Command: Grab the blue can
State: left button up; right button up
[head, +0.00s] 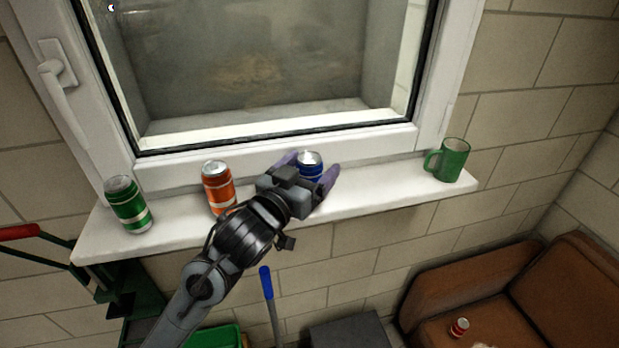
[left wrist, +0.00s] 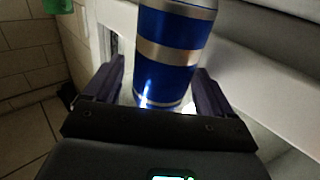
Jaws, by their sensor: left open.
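The blue can (head: 311,163) stands upright on the white windowsill (head: 390,193), between the orange can and the green mug. My left gripper (head: 314,172) is open with its purple fingers on either side of the can. In the left wrist view the blue can (left wrist: 170,55), with a silver band, rises between the two open fingers of my left gripper (left wrist: 158,88). I cannot tell whether either finger touches the can. In the head view the gripper hides the can's lower part. My right gripper is not in view.
An orange can (head: 217,186) and a green can (head: 128,205) stand on the sill to the left. A green mug (head: 449,160) stands at its right end. The window frame (head: 280,150) rises behind. A brown sofa (head: 480,290) with a small red can (head: 459,327) is below right.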

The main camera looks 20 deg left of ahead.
pick_arm(q)
jog(key=c, duration=1)
jog(key=shift+r, duration=0.1)
